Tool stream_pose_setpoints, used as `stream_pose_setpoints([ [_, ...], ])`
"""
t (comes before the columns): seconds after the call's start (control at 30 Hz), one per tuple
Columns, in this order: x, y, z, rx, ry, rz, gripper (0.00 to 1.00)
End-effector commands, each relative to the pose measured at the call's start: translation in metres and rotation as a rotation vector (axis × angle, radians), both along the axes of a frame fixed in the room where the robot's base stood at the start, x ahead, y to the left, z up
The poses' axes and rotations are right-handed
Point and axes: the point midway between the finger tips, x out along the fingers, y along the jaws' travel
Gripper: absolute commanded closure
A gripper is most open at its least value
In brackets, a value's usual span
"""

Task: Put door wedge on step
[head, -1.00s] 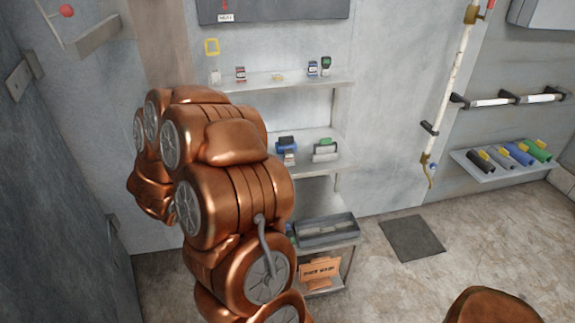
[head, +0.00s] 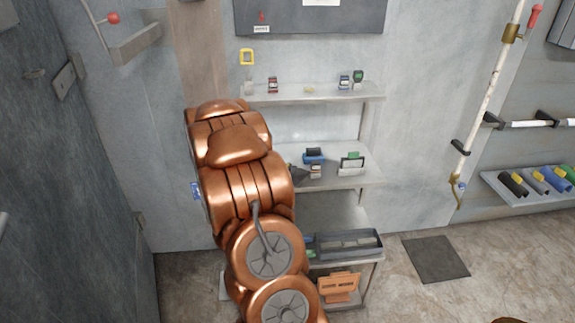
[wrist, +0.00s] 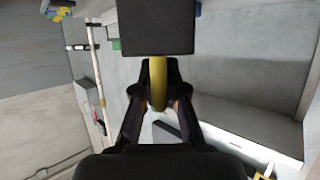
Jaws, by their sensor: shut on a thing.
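In the wrist view, my gripper (wrist: 157,98) is shut on a yellow bar (wrist: 158,75). A black block (wrist: 157,28) lies in line with the bar; together they look like the door wedge, but their full shape is hidden. In the head view, my copper-coloured arm covers most of the gripper; only a small dark part (head: 298,174) shows beside the middle shelf. An orange sign (head: 340,287), with lettering I cannot read for sure, stands at the bottom of the shelf unit. I cannot pick out the step with certainty.
The upper shelf (head: 310,95) and middle shelf (head: 345,181) hold small items. A grey tray (head: 347,243) is lower down. A dark mat (head: 435,259) lies on the floor at right. A white pole (head: 486,100) and a rack of coloured rolls (head: 540,181) are further right.

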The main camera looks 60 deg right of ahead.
Motion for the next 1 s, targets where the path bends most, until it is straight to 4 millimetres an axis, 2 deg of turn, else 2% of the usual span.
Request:
stream_pose_setpoints([
  [0.2, 0.021, -0.03, -0.001, -0.005, 0.001, -0.003, 1.0],
  [0.4, 0.037, -0.051, -0.006, -0.001, 0.001, -0.002, 1.0],
  [0.77, 0.047, -0.064, -0.007, -0.002, 0.001, -0.001, 1.0],
  [1.0, 0.046, -0.063, -0.035, -0.001, 0.005, -0.001, 1.0],
])
